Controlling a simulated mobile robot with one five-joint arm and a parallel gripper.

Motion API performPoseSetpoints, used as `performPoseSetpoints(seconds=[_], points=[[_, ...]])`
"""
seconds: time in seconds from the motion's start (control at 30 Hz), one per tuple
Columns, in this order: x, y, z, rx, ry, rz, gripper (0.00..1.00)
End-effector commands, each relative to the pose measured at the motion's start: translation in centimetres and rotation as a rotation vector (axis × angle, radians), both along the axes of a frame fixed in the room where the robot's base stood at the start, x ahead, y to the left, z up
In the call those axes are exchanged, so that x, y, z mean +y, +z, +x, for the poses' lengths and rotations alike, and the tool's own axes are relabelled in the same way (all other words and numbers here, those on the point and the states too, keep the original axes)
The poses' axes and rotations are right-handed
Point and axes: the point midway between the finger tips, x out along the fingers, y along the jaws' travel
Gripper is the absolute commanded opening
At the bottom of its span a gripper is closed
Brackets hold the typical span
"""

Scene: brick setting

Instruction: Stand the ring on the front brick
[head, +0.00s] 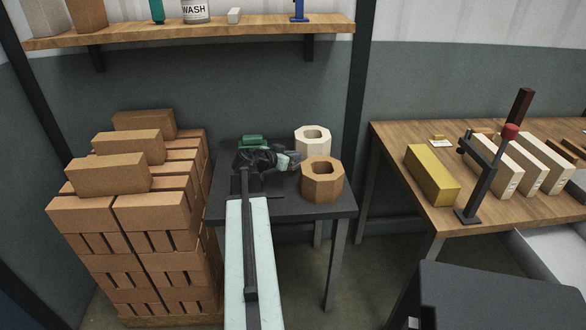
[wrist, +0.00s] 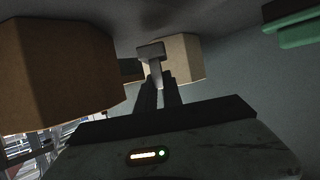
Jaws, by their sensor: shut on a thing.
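A cream octagonal ring (head: 313,131) is at the back of a small dark table, its hole facing up. My gripper (head: 289,160) is at its left side, low over the table. In the wrist view the fingers (wrist: 157,55) are shut on the cream ring (wrist: 187,60); the grip is partly hidden. I cannot tell whether the ring touches the table. A tan octagonal ring (head: 322,186) stands in front of it; in the wrist view this ring (wrist: 55,70) is large at the left. The front brick (head: 107,176) lies flat on the brick stack at the left, before two other loose bricks.
The dark table (head: 335,206) also holds a green object (head: 251,140). The brick stack (head: 150,215) stands close to its left. A wooden workbench (head: 450,215) at the right holds a yellow block (head: 432,175), pale bricks and a clamp. A shelf (head: 200,35) hangs above.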

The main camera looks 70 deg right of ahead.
Motion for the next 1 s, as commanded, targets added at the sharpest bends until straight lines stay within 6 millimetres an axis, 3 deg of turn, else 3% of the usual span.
performPoseSetpoints(seconds=[0.2,0.57,0.6,0.67,1.0], points=[[0.0,-3.8,0.1,0.0,0.001,0.0,0.0],[0.0,-3.8,0.1,0.0,0.001,0.0,0.0],[0.0,-3.8,0.1,0.0,0.001,0.0,0.13],[0.0,-3.7,0.1,0.0,0.001,0.0,0.3],[0.1,-3.4,0.2,0.0,0.002,0.0,0.32]])
